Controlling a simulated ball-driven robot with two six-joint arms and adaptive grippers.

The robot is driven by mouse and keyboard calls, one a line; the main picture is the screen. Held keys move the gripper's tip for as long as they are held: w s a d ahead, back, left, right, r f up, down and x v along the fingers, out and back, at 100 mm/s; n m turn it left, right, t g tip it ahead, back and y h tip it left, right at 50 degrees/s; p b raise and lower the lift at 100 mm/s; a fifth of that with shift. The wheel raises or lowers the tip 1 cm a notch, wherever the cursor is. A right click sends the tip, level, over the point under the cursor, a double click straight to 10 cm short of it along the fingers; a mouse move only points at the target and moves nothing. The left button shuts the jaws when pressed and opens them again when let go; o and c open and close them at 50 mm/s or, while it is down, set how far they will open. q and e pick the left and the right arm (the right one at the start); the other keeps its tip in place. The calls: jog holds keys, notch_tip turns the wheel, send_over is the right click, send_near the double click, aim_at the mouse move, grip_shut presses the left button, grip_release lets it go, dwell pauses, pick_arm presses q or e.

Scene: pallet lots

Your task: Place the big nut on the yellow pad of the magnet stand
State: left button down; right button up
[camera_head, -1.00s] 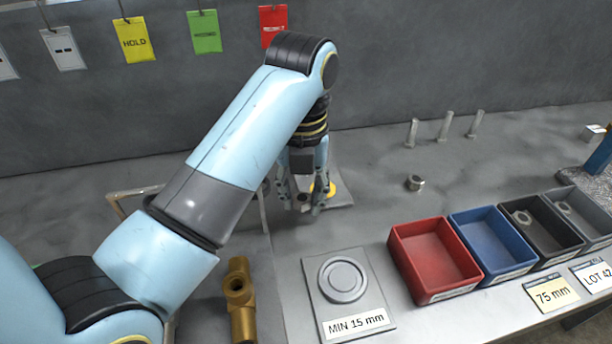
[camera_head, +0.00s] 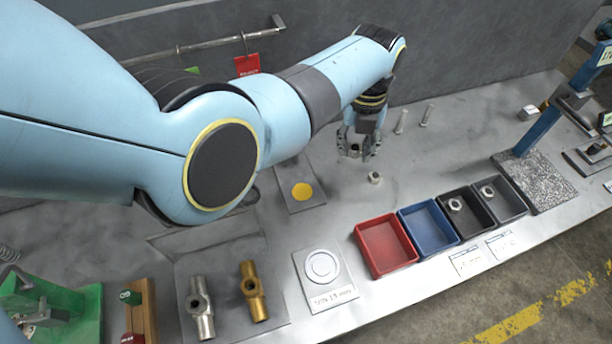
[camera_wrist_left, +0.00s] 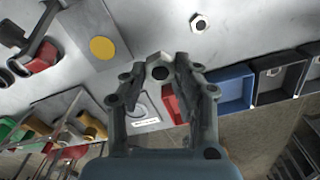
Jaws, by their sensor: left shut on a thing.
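My left gripper (camera_head: 356,153) is shut on a hexagonal grey nut, which I take for the big nut (camera_wrist_left: 159,71); it sits between the fingertips in the left wrist view. The gripper points down above the bench, to the right of and behind the yellow pad (camera_head: 302,191), apart from it. The round pad lies bare on a grey plate (camera_head: 288,172) and also shows in the left wrist view (camera_wrist_left: 102,47). My left arm covers the area behind the plate in the head view. My right gripper is in neither view.
A loose nut (camera_head: 375,178) stands on the bench near the gripper. Red (camera_head: 386,262), blue, black and grey bins line the front; the last two each hold a nut. A gauge plate (camera_head: 340,295) and brass fitting (camera_head: 252,290) lie in front of the pad. Metal posts (camera_head: 401,121) stand behind.

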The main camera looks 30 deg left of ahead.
pick_arm(q)
jog(key=b, duration=0.1)
send_over(302, 193)
jog(key=f, duration=0.6)
jog(key=shift+w+d+f, duration=0.15)
jog(key=shift+d+f, duration=0.05)
jog(key=shift+f, duration=0.05)
jog(key=shift+a+f, duration=0.1)
jog(key=shift+a, duration=0.05)
jog(key=shift+s+f, duration=0.15)
jog(key=shift+s, duration=0.05)
notch_tip(302, 193, down, 4)
jog(key=b, duration=0.5)
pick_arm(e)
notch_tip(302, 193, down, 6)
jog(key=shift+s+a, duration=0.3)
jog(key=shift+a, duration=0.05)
pick_arm(q)
jog(key=c, duration=1.4)
grip_release()
jog(key=o, duration=0.4)
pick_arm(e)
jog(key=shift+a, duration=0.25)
